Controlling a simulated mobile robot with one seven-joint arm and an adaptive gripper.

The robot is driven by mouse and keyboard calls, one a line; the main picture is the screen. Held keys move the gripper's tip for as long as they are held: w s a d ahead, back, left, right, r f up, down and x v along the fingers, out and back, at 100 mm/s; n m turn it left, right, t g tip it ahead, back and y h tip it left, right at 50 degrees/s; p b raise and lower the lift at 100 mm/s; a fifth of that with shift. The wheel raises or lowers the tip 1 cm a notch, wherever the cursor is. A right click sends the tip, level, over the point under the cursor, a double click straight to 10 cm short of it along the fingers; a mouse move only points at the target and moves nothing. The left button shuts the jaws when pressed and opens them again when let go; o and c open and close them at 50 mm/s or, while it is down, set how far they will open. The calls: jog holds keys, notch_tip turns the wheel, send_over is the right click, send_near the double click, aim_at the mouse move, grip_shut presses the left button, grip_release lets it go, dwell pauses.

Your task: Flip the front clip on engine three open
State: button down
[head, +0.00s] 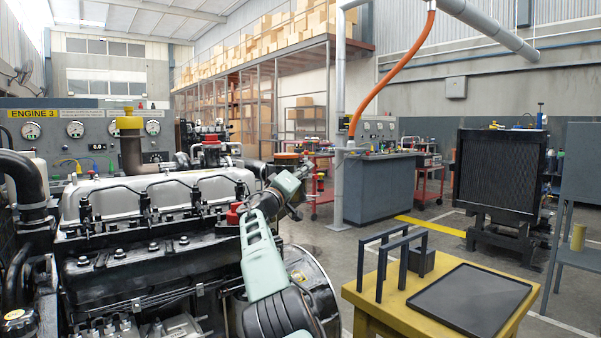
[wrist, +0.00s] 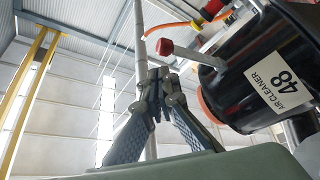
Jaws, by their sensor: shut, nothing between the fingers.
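Engine three (head: 150,200) fills the left of the head view, below a panel labelled ENGINE 3 (head: 40,114). In the wrist view a black air cleaner (wrist: 237,90) with a white label "AIR CLEANER 48" is at the right. A metal clip lever with a red tip (wrist: 166,47) sticks out from it to the left. My gripper (wrist: 158,76) is shut and empty, its fingertips just below and left of that red tip, apparently apart from it. In the head view my gripper (head: 303,172) is at the engine's right end; its fingertips are small and unclear there.
A second red-tipped part (wrist: 212,8) shows at the top of the wrist view. A yellow table (head: 372,299) with a black tray (head: 472,300) and dark frames (head: 402,258) stands to the right. A radiator (head: 497,170) stands further back. Open floor lies between.

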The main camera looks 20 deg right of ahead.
jog(key=s+a, duration=1)
jog(key=a, duration=0.1)
jog(key=shift+f, duration=0.4)
